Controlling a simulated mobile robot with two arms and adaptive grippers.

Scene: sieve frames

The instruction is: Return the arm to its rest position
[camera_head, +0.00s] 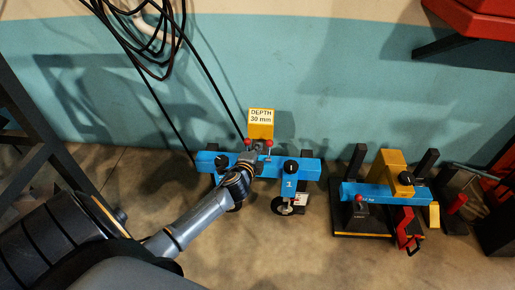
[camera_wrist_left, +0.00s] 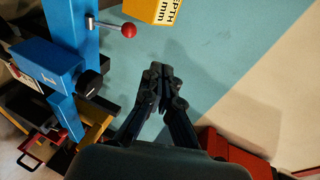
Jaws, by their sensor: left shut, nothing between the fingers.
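My left arm (camera_head: 195,222) reaches in from the lower left of the head view. My left gripper (camera_head: 250,160) is in front of the middle of a blue frame (camera_head: 308,169) marked 1. I cannot tell whether it touches the frame. In the left wrist view the left gripper (camera_wrist_left: 162,78) has its fingers together with nothing between them. The same blue frame (camera_wrist_left: 70,25) stands to their left in that view, with a red-knobbed lever (camera_wrist_left: 127,30). A yellow block (camera_head: 261,131) labelled DEPTH 30 mm rises behind the frame. My right gripper is not in view.
A second blue frame (camera_head: 372,193) with a yellow block (camera_head: 387,166) sits on a black base at the right. Black cables (camera_head: 165,40) hang along the teal wall (camera_head: 340,70). A red object (camera_head: 475,18) is at the upper right. Floor in front is mostly clear.

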